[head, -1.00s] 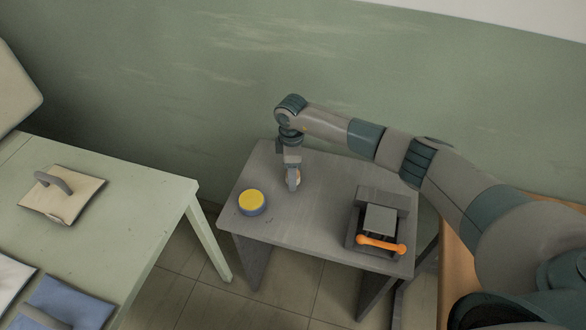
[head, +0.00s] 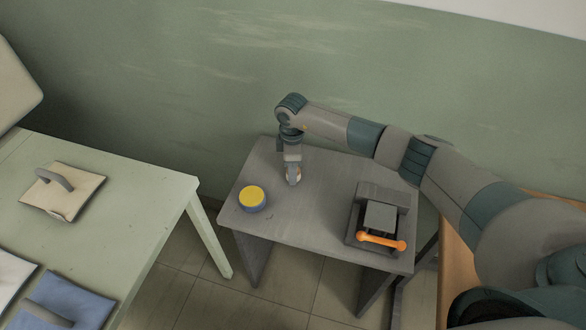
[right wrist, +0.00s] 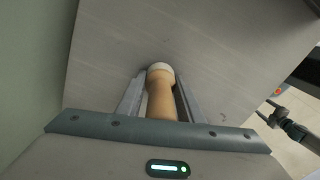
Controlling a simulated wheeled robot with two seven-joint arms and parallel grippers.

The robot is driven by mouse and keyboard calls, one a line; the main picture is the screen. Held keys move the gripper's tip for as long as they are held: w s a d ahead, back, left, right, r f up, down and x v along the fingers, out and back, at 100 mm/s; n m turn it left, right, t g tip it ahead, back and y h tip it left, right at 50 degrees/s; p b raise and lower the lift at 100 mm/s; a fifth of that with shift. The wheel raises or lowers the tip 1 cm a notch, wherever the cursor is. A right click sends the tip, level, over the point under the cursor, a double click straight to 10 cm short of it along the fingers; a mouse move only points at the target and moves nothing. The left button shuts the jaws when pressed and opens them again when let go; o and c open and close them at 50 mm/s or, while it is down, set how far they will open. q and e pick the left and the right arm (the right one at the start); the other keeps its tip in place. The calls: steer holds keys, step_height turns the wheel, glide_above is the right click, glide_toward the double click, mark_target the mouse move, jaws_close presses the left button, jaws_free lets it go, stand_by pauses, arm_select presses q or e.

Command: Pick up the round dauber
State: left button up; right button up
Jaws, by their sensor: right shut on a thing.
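The round dauber (right wrist: 161,98) shows in the right wrist view as a tan wooden handle with a pale, rounded end. It lies between the two fingers of my right gripper (right wrist: 160,92), which is shut on it. In the head view my right gripper (head: 293,178) points down at the left part of the small grey table (head: 320,221), with a bit of the dauber showing beside the fingers. I cannot tell whether the dauber touches the tabletop.
A round yellow-topped blue tin (head: 252,198) stands left of my gripper. A grey device with an orange handle (head: 381,242) is at the table's right. A pale green table (head: 130,225) with handled pads stands at the left, across a floor gap. A green wall is behind.

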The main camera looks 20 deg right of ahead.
arm_select(q)
steer(key=shift+f, duration=0.15)
arm_select(e)
steer(key=shift+r, duration=0.2)
steer(key=shift+r+b, duration=0.4)
steer(key=shift+r, duration=0.25)
step_height(320, 180, up, 2)
steer(key=shift+r+b, duration=0.2)
steer(key=shift+b, duration=0.35)
arm_select(q)
steer(key=w+d+f+t+b, duration=0.1)
steer(key=w+d+f+b, duration=0.1)
steer(key=w, duration=0.4)
steer(key=shift+w+d+f+t+h+b, duration=0.2)
steer(key=shift+w+f+t+h+b, duration=0.15)
steer(key=shift+f+t+b, duration=0.1)
arm_select(e)
steer(key=s+d+r, duration=0.7)
steer(key=s, duration=0.2)
steer(key=shift+d, duration=0.2)
